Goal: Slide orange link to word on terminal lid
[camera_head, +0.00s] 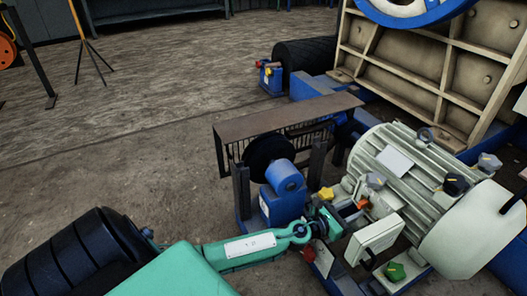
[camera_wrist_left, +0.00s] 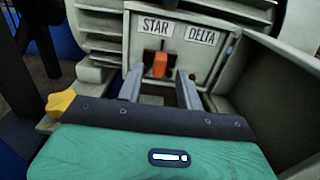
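The orange link (camera_wrist_left: 159,65) sits upright in the open terminal box, under the word STAR (camera_wrist_left: 156,27) and left of the word DELTA (camera_wrist_left: 201,35). In the head view the link (camera_head: 361,204) is a small orange piece on the motor's side. My left gripper (camera_wrist_left: 160,88) points into the box. Its two grey fingers are apart, one on each side of the link's line; whether they touch it I cannot tell. In the head view the left gripper (camera_head: 338,212) is small and partly hidden by the box. My right gripper is not in view.
A pale hinged lid (camera_head: 376,240) stands open beside the box, on the right in the wrist view (camera_wrist_left: 275,95). The ribbed motor (camera_head: 410,165) is behind. A guarded pulley (camera_head: 265,155) stands left.

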